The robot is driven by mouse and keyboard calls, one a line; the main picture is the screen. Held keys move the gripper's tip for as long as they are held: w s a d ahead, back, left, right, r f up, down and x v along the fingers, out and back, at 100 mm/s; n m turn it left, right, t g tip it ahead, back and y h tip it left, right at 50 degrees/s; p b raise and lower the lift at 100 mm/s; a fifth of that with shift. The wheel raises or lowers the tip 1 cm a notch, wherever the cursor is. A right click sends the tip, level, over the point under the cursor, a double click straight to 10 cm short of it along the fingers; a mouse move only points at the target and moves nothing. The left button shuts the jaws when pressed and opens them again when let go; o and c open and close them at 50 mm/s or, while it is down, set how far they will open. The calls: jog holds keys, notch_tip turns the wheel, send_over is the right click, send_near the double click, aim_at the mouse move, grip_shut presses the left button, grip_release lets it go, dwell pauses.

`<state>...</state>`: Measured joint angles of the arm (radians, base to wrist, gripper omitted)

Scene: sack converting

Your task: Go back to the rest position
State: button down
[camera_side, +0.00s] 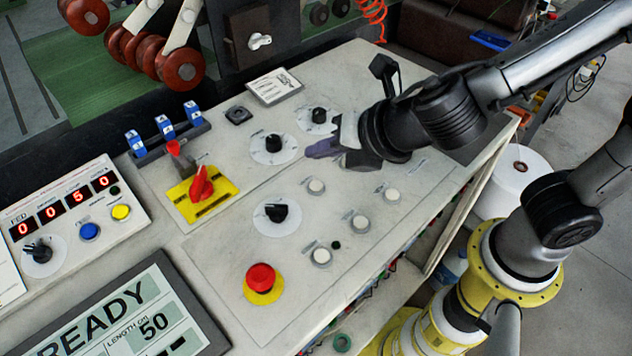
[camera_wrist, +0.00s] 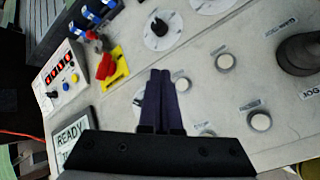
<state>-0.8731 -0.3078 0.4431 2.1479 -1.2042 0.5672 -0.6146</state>
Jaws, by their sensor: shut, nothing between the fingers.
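My gripper (camera_side: 322,148) is above the upper right part of the grey control panel (camera_side: 225,270) in the side view. Its dark purple fingers are closed together and hold nothing. In the wrist view the shut fingers (camera_wrist: 161,75) point up the picture over the panel, covering part of a black knob's white dial. In the side view the fingers are near a black knob (camera_side: 318,115) on a white dial. I cannot tell how high they are above the surface.
A red switch (camera_side: 201,184) on a yellow plate, a red mushroom button (camera_side: 261,278), black knobs (camera_side: 274,143) and several white buttons (camera_side: 317,186) stand up from the panel. A display (camera_side: 130,318) reads READY, length 50. Red rollers (camera_side: 180,66) are behind. A white roll (camera_side: 512,182) stands right.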

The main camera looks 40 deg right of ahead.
dwell(0.3)
jog(key=s+d+r+m+h, duration=0.15)
jog(key=d+r+m, duration=0.25)
jog(key=d+m, duration=0.45)
jog(key=s+d+r+m+h, duration=0.1)
jog(key=d+r+m+h, duration=0.3)
jog(key=d, duration=0.8)
jog(key=s+d+f+m+g+y, duration=0.1)
jog(key=s+d+m+g+y, duration=0.1)
jog(key=s+d+m, duration=0.35)
jog(key=s+a+f+m+g+y, duration=0.1)
jog(key=s+a+f+m+y, duration=0.1)
jog(key=s+a+m, duration=0.4)
jog(key=f+m, duration=0.1)
jog(key=m, duration=0.3)
jog(key=shift+s+a+g, duration=0.2)
jog(key=shift+s+g, duration=0.05)
jog(key=shift+g, duration=0.05)
jog(key=shift+y, duration=0.25)
